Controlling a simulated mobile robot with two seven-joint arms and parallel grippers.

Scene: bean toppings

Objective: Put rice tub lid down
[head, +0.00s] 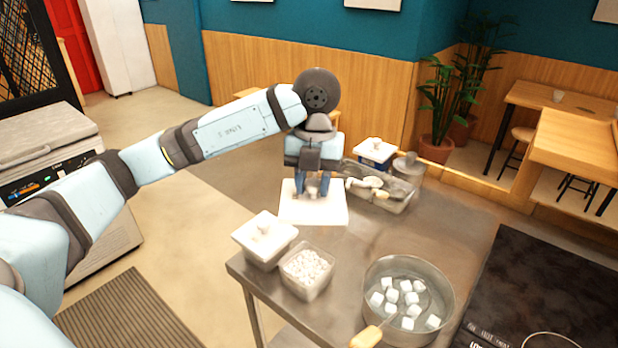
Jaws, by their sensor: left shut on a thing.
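My left gripper (312,188) is shut on the white, square rice tub lid (313,213), gripping it at its top middle. The lid looks level, at the left back part of the steel table (350,260). I cannot tell whether it touches the tabletop. An open tub (306,283) with white, grainy contents that look like rice stands in front of the lid, near the table's left edge. My right gripper is not in view.
A pot (448,297) with white cubes and a handled tool stands front right. Containers (400,200) crowd the back. The table's middle is clear.

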